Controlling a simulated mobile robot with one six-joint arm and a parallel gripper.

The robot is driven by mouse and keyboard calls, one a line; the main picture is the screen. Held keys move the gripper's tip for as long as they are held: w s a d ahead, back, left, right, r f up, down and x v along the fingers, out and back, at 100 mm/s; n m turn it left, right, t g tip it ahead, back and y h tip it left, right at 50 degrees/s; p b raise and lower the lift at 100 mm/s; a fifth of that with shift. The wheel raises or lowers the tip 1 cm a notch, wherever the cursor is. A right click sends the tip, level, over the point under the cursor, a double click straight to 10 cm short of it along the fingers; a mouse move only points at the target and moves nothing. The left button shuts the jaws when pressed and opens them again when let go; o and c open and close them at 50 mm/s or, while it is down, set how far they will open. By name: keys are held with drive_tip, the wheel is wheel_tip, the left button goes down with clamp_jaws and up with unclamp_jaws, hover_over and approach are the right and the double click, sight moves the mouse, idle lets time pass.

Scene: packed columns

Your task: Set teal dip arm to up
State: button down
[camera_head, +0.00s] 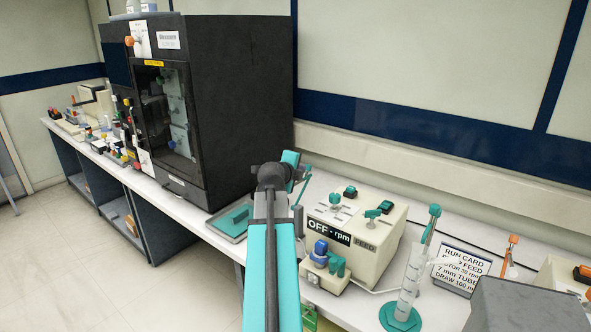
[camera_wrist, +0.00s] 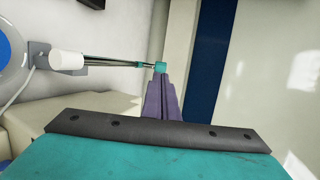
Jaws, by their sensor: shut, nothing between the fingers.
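A slim rod with a teal tip, which looks like the teal dip arm (camera_head: 302,190), stands nearly upright and a little tilted, left of the pump box in the head view. In the wrist view its teal tip (camera_wrist: 160,67) is right at the ends of my purple fingers. The rod runs left from there to a white cylinder (camera_wrist: 68,60) on a grey bracket. My gripper (camera_wrist: 162,84) is shut and empty; I cannot tell whether it touches the tip. In the head view my arm hides the fingers.
The cream pump box (camera_head: 378,248) reads OFF rpm. A graduated cylinder on a teal base (camera_head: 400,318) and a run card (camera_head: 461,270) stand to its right. A tall black cabinet (camera_head: 235,100) stands left, with a teal-grey tray (camera_head: 230,222) before it. The wall is close behind.

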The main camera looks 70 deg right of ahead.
drive_tip(key=p+x, duration=0.1)
drive_tip(key=x, duration=0.3)
drive_tip(key=shift+d+f, duration=0.1)
drive_tip(key=shift+d, duration=0.15)
drive_tip(key=shift+w+d+p, duration=0.1)
drive_tip(key=shift+w+p, duration=0.1)
drive_tip(key=shift+p, duration=0.15)
